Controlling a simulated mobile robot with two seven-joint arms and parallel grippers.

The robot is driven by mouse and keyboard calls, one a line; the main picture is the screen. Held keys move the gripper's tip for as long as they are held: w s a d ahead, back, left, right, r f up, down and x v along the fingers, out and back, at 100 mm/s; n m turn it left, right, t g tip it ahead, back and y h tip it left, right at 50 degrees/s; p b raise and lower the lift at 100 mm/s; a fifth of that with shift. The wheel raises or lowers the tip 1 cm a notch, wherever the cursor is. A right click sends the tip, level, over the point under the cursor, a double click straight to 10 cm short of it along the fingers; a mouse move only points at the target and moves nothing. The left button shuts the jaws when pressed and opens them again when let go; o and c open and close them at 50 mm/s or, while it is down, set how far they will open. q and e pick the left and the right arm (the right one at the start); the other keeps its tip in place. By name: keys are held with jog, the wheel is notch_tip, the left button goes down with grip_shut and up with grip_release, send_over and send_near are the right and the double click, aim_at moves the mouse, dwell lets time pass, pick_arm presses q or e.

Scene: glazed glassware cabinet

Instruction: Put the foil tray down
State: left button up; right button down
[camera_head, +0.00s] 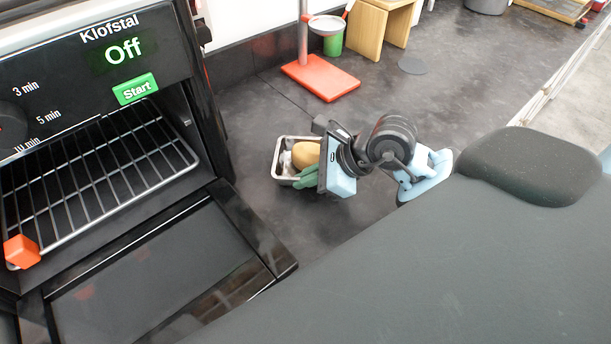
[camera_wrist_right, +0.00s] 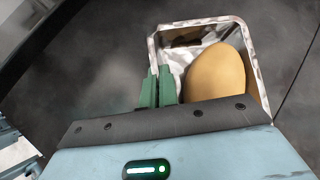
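The foil tray (camera_head: 276,172) is a small silver tray holding a yellow-tan rounded item, over the dark worktop to the right of the oven. It also shows in the right wrist view (camera_wrist_right: 262,84). My right gripper (camera_head: 302,180) is at the tray's near side. In the right wrist view its green fingers (camera_wrist_right: 158,88) are close together with the tray's wall between them, so it looks shut on the tray. Whether the tray touches the worktop is hard to tell. My left gripper is not in view.
The oven (camera_head: 100,60) at left reads "Off"; its door (camera_head: 160,275) is down and its wire rack (camera_head: 90,180) bears an orange block (camera_head: 21,251). A red-based stand (camera_head: 320,78) and wooden block (camera_head: 380,28) stand behind. Worktop (camera_head: 430,100) is clear at right.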

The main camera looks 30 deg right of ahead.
jog(key=c, duration=2.1)
grip_release()
jog(key=shift+f, duration=0.2)
jog(key=o, duration=0.4)
jog(key=shift+r, duration=0.1)
jog(key=shift+r, duration=0.25)
jog(key=v, duration=1.1)
jog(key=shift+s+d+r, duration=0.2)
jog(key=shift+r, duration=0.05)
